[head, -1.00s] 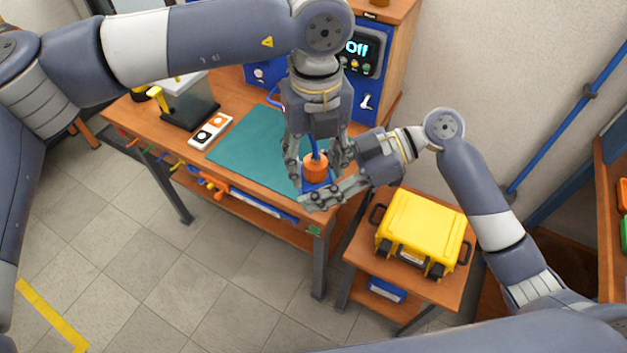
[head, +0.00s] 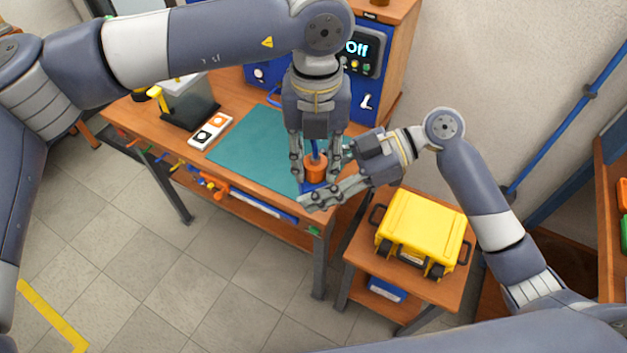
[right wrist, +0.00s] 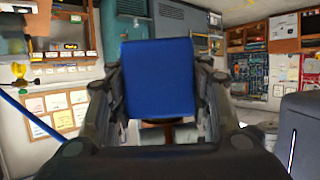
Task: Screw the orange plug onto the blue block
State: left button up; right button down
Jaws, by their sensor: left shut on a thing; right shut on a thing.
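The orange plug (head: 315,169) is upright on top of the blue block (head: 309,187), with a blue stem above it. My left gripper (head: 316,174) points down from above, its fingers on either side of the plug and shut on it. My right gripper (head: 328,186) comes in from the right and is shut on the blue block, holding it near the workbench's front right corner. The right wrist view shows a flat face of the blue block (right wrist: 158,80) between the fingers. The fingers hide much of the block in the head view, and the seam between plug and block is unclear.
The workbench (head: 255,182) carries a teal mat (head: 245,150), a white switch box (head: 211,131) and a blue panel with a display reading "Off" (head: 357,48). A yellow case (head: 425,225) stands on a small side table at the right. Much of the mat is clear.

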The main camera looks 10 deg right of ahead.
pick_arm(q)
jog(key=o, duration=1.2)
jog(key=shift+r, duration=2.3)
jog(key=shift+c, duration=0.4)
jog(key=shift+r+n, duration=1.7)
jog(key=shift+r, duration=0.05)
